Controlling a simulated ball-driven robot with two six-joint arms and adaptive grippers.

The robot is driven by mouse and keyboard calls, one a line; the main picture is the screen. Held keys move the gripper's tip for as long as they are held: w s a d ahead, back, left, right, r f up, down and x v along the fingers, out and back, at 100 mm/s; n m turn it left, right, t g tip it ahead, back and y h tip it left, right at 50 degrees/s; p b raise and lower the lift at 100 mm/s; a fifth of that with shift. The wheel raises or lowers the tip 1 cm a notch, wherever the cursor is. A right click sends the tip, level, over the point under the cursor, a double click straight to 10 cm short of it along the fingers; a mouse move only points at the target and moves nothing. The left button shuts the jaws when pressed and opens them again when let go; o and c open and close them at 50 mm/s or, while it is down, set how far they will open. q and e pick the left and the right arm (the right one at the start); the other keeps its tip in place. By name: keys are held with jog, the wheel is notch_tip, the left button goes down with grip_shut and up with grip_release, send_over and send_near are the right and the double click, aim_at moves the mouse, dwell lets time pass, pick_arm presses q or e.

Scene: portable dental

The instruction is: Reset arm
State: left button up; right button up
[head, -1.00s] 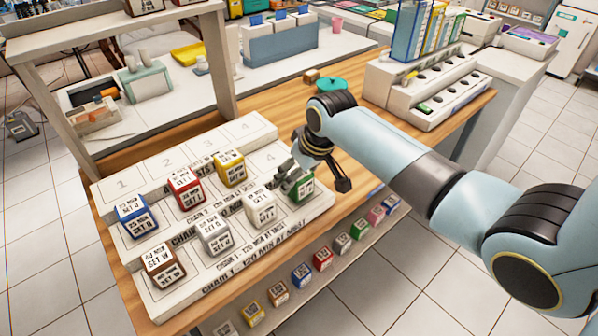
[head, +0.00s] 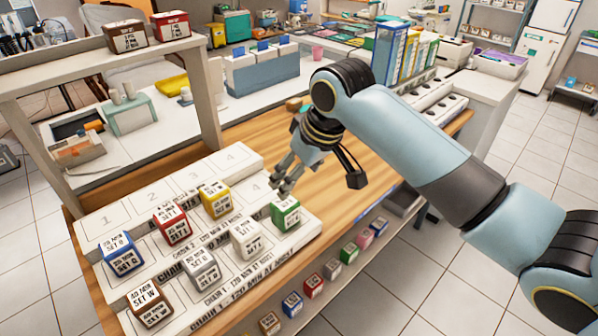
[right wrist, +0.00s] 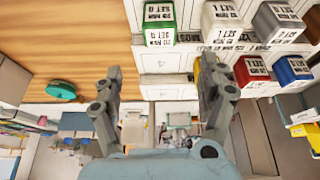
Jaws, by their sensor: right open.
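My right gripper (head: 290,176) is open and empty in the head view, raised just behind the green block (head: 286,213). It is apart from that block. The right wrist view shows its two fingers (right wrist: 160,85) spread, with nothing between them. The white stepped rack (head: 240,159) bears several labelled blocks: blue (head: 122,254), red (head: 172,223), yellow (head: 215,199), brown (head: 149,306), grey (head: 202,267), white (head: 246,239) and the green one. The green block also shows in the right wrist view (right wrist: 159,22). My left gripper is not in view.
The wooden table (head: 345,190) has bare space right of the rack. A teal lidded item is partly hidden behind my arm; it shows in the right wrist view (right wrist: 61,90). A shelf post (head: 212,100) stands behind the rack. Several small blocks sit on the lower shelf (head: 335,283).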

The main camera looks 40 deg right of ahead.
dwell(0.5)
jog(key=s+f+g+b, duration=0.1)
jog(key=s+f+b, duration=0.4)
jog(key=f, duration=0.7)
jog(key=s+f+m+g+b, duration=0.1)
jog(key=s+f+g+b, duration=0.15)
jog(key=s+f, duration=0.7)
jog(key=s+f+g+b, duration=0.1)
jog(key=s+f+b, duration=0.3)
jog(key=f, duration=1.1)
jog(key=s+f+b, duration=0.2)
jog(key=s+f, duration=0.8)
jog(key=s, duration=0.2)
jog(key=s+f+h+b, duration=0.1)
jog(key=s+f+b, duration=0.2)
jog(key=s+f, duration=0.7)
jog(key=s, duration=0.3)
jog(key=shift+b, duration=0.35)
jog(key=shift+f, duration=0.1)
